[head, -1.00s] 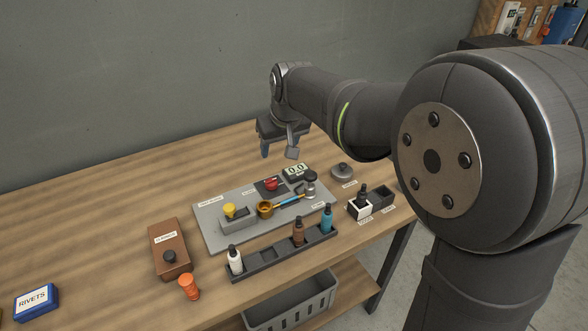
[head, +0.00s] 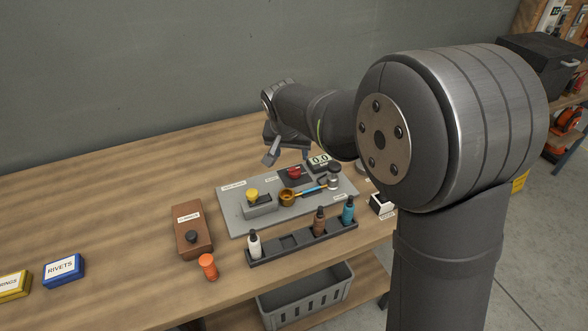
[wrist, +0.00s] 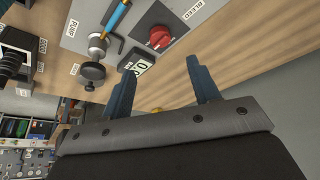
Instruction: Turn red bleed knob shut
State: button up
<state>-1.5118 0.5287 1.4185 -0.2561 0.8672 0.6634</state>
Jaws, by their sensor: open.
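The red bleed knob (head: 294,172) sits on a dark square plate at the back of the grey panel (head: 235,222). In the wrist view the red knob (wrist: 160,37) is ahead of the fingers and a little left of the line midway between them. My gripper (head: 284,160) is above and behind the knob in the head view, apart from it. In the wrist view both fingers of my gripper (wrist: 162,80) are spread, with nothing between them. The display reading 0.0 (head: 320,160) stands beside the knob; it also shows in the wrist view (wrist: 137,65).
A yellow knob (head: 252,194) on a grey block and a brass cup with a blue-handled tool (head: 310,189) share the panel. A bottle rack (head: 305,243) lies in front. A brown box (head: 192,228) and an orange cap (head: 208,267) are left. The table's left back is clear.

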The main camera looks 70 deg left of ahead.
aim_at(294, 170)
jog(key=x, duration=1.1)
jog(key=shift+w+a, duration=0.1)
jog(key=shift+c, duration=0.5)
jog(key=c, duration=0.9)
